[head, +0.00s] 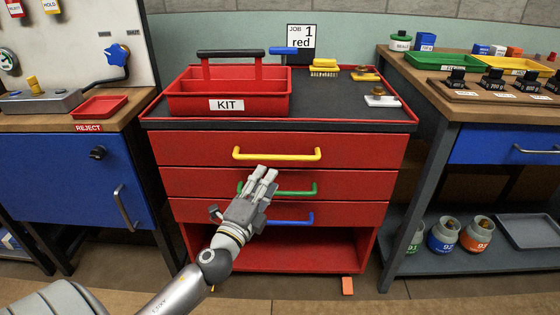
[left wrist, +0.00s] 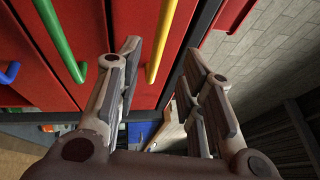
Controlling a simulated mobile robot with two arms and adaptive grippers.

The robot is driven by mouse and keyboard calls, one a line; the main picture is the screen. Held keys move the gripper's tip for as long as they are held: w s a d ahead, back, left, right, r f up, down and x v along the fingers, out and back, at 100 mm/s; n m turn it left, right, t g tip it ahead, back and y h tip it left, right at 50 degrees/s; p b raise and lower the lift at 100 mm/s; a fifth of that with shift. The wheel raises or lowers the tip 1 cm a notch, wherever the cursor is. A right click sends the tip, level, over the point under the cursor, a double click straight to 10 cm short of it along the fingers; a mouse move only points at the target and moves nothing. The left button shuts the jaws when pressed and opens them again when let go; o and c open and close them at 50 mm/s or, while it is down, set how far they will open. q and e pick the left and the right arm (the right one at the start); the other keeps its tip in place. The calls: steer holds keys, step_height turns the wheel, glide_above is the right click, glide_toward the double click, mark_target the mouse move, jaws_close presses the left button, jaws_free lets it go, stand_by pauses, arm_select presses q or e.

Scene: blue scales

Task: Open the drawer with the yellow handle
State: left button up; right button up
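The red cabinet has three drawers, all shut. The top drawer (head: 370,152) bears the yellow handle (head: 300,156), a horizontal bar. My left gripper (head: 264,176) is just below and in front of the yellow handle, and it covers part of the middle drawer's green handle (head: 305,190). In the left wrist view the yellow handle (left wrist: 164,38) lies ahead, between the lines of the two spread fingers (left wrist: 160,85). The fingers are apart and empty; I see no contact with the handle. My right gripper is not in view.
The bottom drawer has a blue handle (head: 298,219). A red KIT tote (head: 180,104) stands on the cabinet top. A blue cupboard (head: 60,170) stands at left, a workbench (head: 450,108) at right. The floor before the cabinet is mostly clear.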

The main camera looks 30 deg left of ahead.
mark_target(280, 158)
arm_select(q)
steer(key=x, duration=0.9)
steer(key=shift+w, duration=0.25)
jaws_close()
